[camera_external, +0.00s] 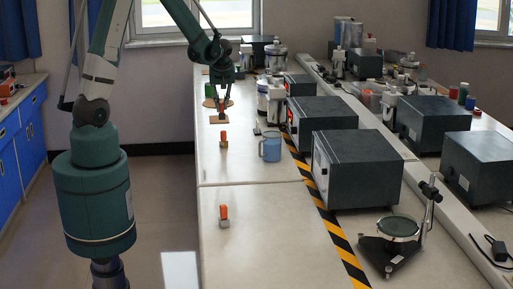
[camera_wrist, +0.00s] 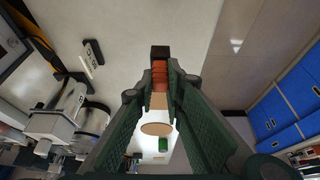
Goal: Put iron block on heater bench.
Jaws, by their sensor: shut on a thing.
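My gripper (camera_external: 222,96) is over the left bench and points down. It is shut on a small block with an orange upper part (camera_external: 222,106) and a dark end, likely the iron block. In the wrist view the block's orange part (camera_wrist: 160,75) sits between the fingertips (camera_wrist: 161,84). The block is over a tan square plate (camera_external: 214,120); whether it touches the plate is unclear. Two similar orange-topped blocks stand nearer on the bench, one in the middle (camera_external: 223,140) and one in front (camera_external: 224,215). I cannot tell for sure which thing is the heater bench.
A tan round disc (camera_wrist: 157,129) and a green object (camera_wrist: 163,144) are beyond the gripper. A blue-tinted beaker (camera_external: 270,149), metal vessels and dark boxes (camera_external: 357,168) stand to the right. Striped tape (camera_external: 325,208) runs along the bench. The front left bench surface is mostly clear.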

